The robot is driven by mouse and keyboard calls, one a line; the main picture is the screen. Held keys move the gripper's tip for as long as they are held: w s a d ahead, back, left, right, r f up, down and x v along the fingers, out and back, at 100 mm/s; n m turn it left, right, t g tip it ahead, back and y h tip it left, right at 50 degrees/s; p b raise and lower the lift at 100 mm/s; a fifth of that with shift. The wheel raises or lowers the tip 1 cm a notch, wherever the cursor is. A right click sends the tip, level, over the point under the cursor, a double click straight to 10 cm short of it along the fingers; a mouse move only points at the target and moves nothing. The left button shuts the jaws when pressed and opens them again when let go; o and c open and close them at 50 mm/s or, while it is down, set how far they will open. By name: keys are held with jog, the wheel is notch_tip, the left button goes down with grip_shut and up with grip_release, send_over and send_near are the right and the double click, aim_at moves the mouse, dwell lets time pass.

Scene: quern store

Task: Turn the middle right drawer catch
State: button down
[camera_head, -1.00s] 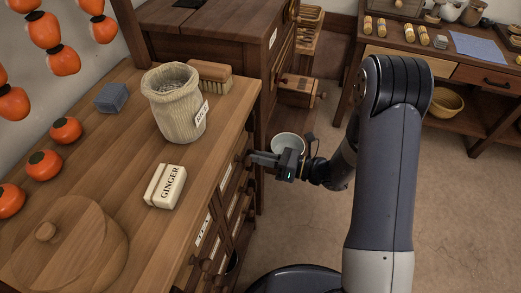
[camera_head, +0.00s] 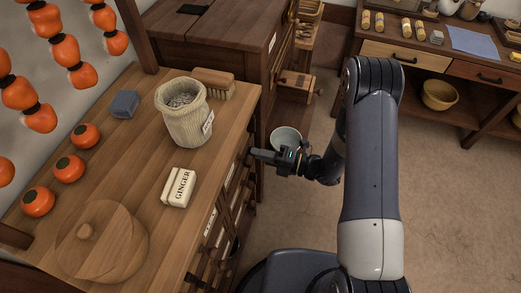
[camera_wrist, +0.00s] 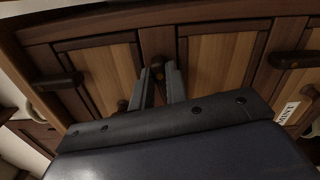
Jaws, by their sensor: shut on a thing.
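My gripper (camera_head: 257,153) reaches the drawer front of the wooden counter (camera_head: 150,127) from the right. In the wrist view its two fingers (camera_wrist: 159,72) are closed on a dark wooden catch (camera_wrist: 157,60) between two panelled drawer fronts. The fingers hide part of the catch, so its exact angle is hard to tell. Another dark catch (camera_wrist: 58,81) lies roughly level at the left of the wrist view. A further one (camera_wrist: 294,60) lies roughly level at the right. In the head view my gripper hides the held catch.
A pale bowl (camera_head: 286,136) shows just behind my gripper. Open floor (camera_head: 450,190) lies to the right.

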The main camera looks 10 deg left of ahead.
jog(key=shift+m+p, duration=0.45)
jog(key=shift+m, duration=0.55)
jog(key=c, duration=1.4)
grip_release()
jog(key=shift+d, duration=0.1)
jog(key=d, duration=1)
jog(key=shift+s+d, duration=0.3)
jog(key=shift+s, duration=0.1)
